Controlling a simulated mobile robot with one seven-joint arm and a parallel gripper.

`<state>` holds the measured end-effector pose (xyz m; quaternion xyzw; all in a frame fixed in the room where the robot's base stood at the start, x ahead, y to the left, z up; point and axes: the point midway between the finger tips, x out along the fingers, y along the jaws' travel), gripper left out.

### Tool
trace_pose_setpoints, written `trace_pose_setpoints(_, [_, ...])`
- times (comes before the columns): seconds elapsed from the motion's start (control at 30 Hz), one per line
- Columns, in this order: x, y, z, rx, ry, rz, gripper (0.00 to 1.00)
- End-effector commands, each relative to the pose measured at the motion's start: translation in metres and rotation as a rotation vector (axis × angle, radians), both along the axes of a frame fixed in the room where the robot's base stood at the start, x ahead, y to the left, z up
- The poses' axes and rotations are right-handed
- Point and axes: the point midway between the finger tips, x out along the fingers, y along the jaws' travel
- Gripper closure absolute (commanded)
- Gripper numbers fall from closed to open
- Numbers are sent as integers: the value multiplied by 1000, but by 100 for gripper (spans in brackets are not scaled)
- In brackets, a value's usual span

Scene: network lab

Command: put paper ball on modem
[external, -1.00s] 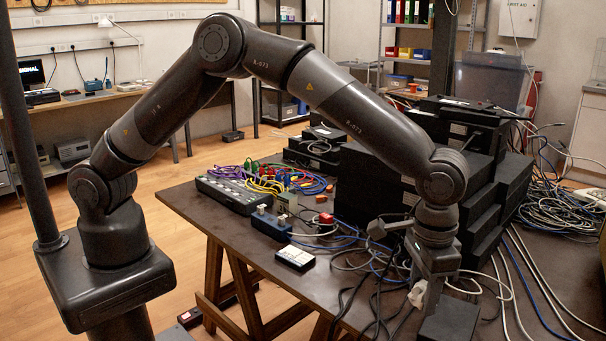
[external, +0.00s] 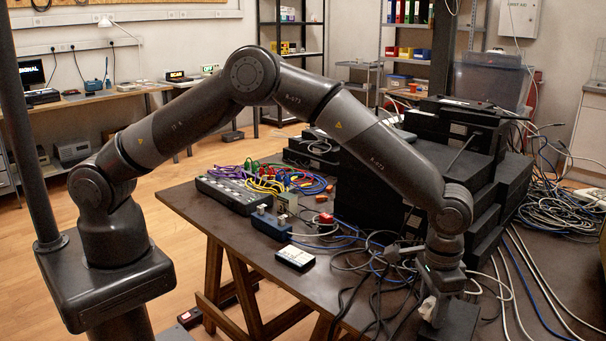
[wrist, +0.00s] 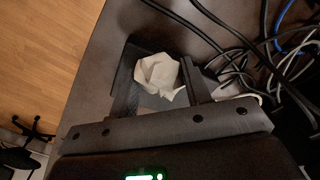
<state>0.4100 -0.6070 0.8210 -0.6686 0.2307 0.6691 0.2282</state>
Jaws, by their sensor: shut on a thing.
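The paper ball is white and crumpled; it shows in the wrist view (wrist: 158,76) and, partly covered, in the external view (external: 428,307). My gripper (external: 431,312) is shut on it and points down near the front of the table. In the wrist view the ball sits between the two dark fingers of my gripper (wrist: 162,86). A low black box, which may be the modem (external: 455,326), is right at the fingers in the external view. A dark flat shape lies under the ball in the wrist view. I cannot tell whether ball and box touch.
Loose cables (external: 380,250) lie left of and behind my gripper, and more run to the right. A stack of black devices (external: 490,190) stands behind it. A small black-and-white box (external: 295,257) and a grey switch panel (external: 230,194) are on the left. The table's front-left edge is close.

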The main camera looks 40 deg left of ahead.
Motion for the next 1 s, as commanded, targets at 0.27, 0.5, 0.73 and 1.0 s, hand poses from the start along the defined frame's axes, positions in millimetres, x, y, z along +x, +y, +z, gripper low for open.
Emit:
trace_pose_setpoints(0.27, [0,0,-2,0,0,0,44])
trace_pose_setpoints(0.5, [0,0,-2,0,0,0,34])
trace_pose_setpoints(0.73, [0,0,6,-1,-2,0,34])
trace_pose_setpoints(1.0, [0,-1,60,-3,-3,0,34])
